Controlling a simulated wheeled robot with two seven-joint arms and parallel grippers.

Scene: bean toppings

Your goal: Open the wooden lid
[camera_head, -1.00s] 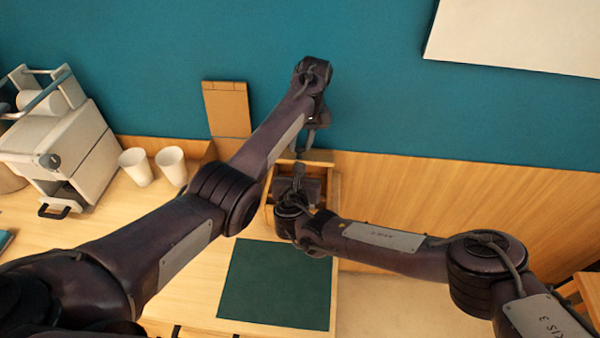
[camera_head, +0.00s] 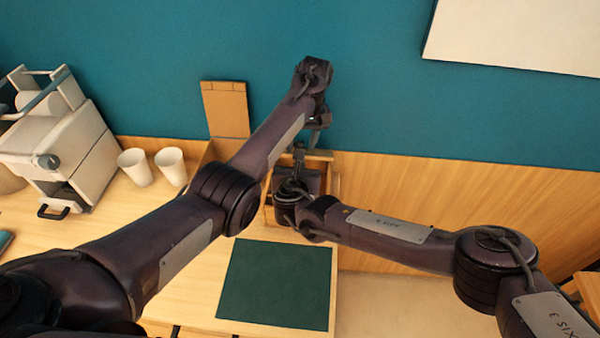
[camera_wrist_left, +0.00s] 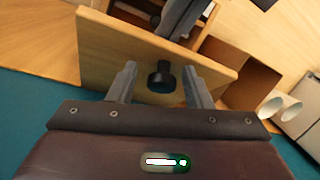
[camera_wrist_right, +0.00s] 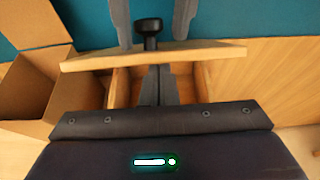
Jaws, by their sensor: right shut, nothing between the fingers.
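The wooden lid (camera_wrist_right: 215,50) is a flat board with a black knob (camera_wrist_right: 150,28). It stands tilted over a wooden box (camera_wrist_right: 122,88), whose inside shows below the lid's edge in the right wrist view. The lid (camera_wrist_left: 110,55) and knob (camera_wrist_left: 161,76) also show in the left wrist view. My left gripper (camera_wrist_left: 162,82) is open, one finger on each side of the knob, apart from it. My right gripper (camera_wrist_right: 157,72) is shut and empty, its tips at the lid's underside; contact is unclear. In the head view, my arms partly hide the box (camera_head: 334,190).
A brown open carton (camera_head: 226,110) stands left of the box. Two white cups (camera_head: 135,166) and a white machine (camera_head: 58,135) are further left. A dark green mat (camera_head: 277,285) lies clear in front. A teal wall (camera_head: 190,45) is behind.

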